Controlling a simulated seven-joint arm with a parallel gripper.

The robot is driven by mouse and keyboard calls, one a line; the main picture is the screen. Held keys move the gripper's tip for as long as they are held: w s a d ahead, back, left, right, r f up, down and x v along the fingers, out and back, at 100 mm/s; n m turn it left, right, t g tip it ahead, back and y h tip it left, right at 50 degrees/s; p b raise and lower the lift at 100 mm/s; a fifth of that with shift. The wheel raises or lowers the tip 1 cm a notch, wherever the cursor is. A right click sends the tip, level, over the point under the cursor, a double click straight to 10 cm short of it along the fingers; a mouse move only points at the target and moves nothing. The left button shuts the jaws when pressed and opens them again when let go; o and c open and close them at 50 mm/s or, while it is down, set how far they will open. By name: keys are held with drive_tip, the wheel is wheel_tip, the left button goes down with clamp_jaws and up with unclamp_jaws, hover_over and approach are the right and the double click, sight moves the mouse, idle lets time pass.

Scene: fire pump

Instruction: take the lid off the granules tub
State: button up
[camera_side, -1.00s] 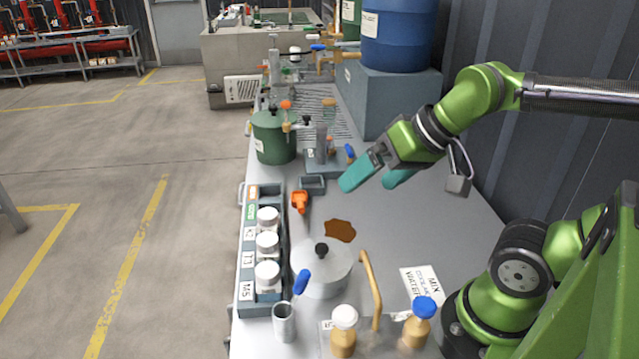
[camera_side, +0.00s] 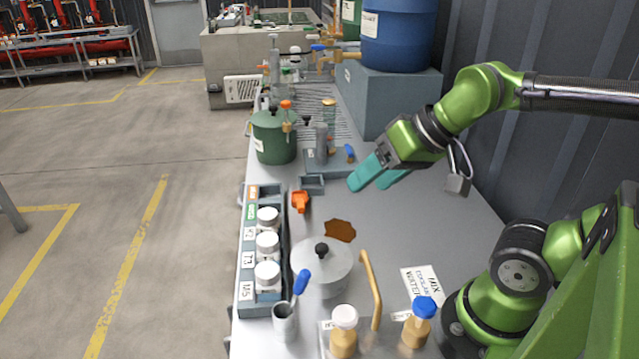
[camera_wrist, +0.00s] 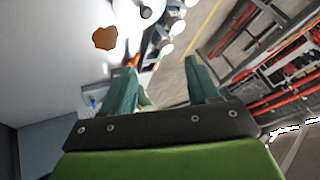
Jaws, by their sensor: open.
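Two tubs could be the granules tub; I cannot read their labels. A dark green tub (camera_side: 273,138) stands at the table's left edge, towards the back. A grey round pot with a lid and black knob (camera_side: 321,268) stands nearer the camera; its lid is on. The pot's knob also shows at the top of the wrist view (camera_wrist: 146,12). My gripper (camera_side: 371,183) has teal fingers, is open and empty, and hangs above the table, right of the green tub and behind the grey pot. In the wrist view its fingers (camera_wrist: 160,85) are apart with nothing between them.
A rack with several white-capped jars (camera_side: 267,243) runs along the left edge. An orange object (camera_side: 300,201) and a brown spill (camera_side: 340,231) lie near the pot. A metal cup (camera_side: 285,320), a tan bar (camera_side: 371,290) and two bottles (camera_side: 418,322) stand in front. The table's right middle is clear.

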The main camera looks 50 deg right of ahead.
drive_tip(key=n+g+h, duration=0.1)
drive_tip(key=n+g, duration=0.5)
drive_tip(key=n, duration=0.2)
hover_over(321, 247)
drive_tip(key=s+d, duration=0.1)
drive_tip(key=s, duration=0.1)
drive_tip(key=f, duration=0.5)
drive_tip(key=w+f, duration=0.1)
drive_tip(key=f, duration=0.5)
drive_tip(key=a+f, duration=0.1)
drive_tip(key=f, duration=0.5)
drive_tip(key=shift+w, duration=0.4)
clamp_jaws()
